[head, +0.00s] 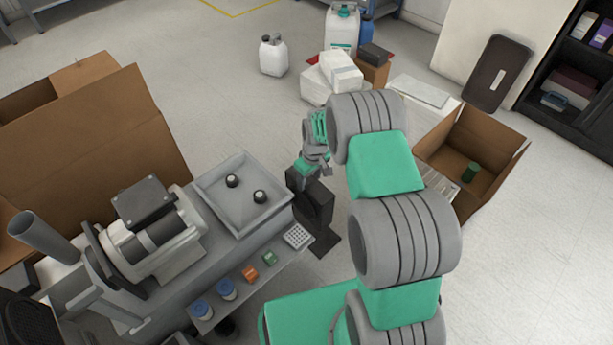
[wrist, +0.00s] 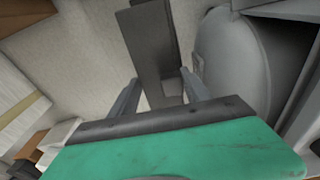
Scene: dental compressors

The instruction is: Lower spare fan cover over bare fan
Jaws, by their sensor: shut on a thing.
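My gripper (head: 303,168) is at the right end of the grey machine, above a dark grey upright block (head: 313,203). In the wrist view its two fingers (wrist: 160,92) stand apart, with dark grey surfaces (wrist: 152,55) between and beyond them. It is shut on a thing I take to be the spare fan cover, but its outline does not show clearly. The compressor (head: 150,240) has a pale ribbed body and a dark box on top. A dark round rim (head: 97,255) is at its left end. I cannot make out the bare fan for certain.
A grey tray (head: 213,207) with two black knobs is on the machine. Small jars and coloured blocks line a front shelf (head: 205,320). Open cardboard boxes stand at left (head: 100,130) and right (head: 505,150). White jugs (head: 273,56) stand behind.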

